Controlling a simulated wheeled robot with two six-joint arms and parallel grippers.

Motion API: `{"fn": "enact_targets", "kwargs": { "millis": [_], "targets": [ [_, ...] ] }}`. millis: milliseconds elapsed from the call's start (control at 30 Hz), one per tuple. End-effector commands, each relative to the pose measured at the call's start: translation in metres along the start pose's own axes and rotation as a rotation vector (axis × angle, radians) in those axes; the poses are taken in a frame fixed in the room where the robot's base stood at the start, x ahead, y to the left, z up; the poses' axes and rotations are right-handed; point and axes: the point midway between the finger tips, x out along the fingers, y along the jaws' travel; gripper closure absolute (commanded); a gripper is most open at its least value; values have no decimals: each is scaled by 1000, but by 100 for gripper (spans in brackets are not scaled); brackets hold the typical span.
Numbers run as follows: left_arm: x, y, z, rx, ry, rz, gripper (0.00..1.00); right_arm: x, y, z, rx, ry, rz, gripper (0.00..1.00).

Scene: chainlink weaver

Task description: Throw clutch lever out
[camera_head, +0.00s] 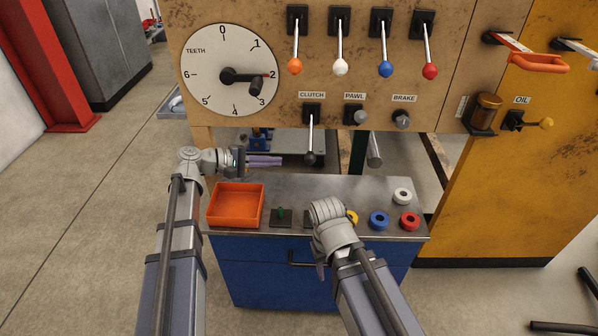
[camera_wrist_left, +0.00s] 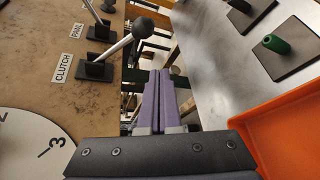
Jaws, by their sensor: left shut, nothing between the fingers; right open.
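The clutch lever (camera_head: 311,135) hangs from its dark block under the CLUTCH label, its dark ball knob at the bottom. In the left wrist view the lever (camera_wrist_left: 118,47) sticks out from the panel, with its knob ahead of the fingertips. My left gripper (camera_head: 281,161) is shut and empty, its purple fingers together and pointing right. It is just left of the knob in the head view; contact cannot be made out. The fingers also show in the left wrist view (camera_wrist_left: 160,75).
The pawl knob (camera_head: 360,117) and brake knob (camera_head: 402,119) are right of the clutch. Several coloured levers hang above. The bench (camera_head: 345,185) below holds an orange tray (camera_head: 235,225) and coloured rings, including a blue one (camera_head: 379,220).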

Motion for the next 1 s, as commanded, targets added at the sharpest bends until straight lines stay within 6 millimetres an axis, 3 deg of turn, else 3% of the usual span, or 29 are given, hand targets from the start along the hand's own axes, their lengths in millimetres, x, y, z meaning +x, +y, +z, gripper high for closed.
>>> {"fn": "enact_targets", "kwargs": {
  "millis": [100,367,567,900,1000],
  "targets": [
    [-8,3,-14,-32,4,62,100,12,-1,-1,0,0,0,50],
    [-8,7,-15,-40,3,79,100,13,-1,-1,0,0,0,50],
    [22,8,-16,-39,0,77,100,20,-2,-1,0,0,1,50],
    [90,13,-16,-38,0,76,100,34,-2,-2,-1,0,4,50],
    [82,16,3,-39,3,78,100,22,-2,-1,-1,0,3,50]
  ]
}}
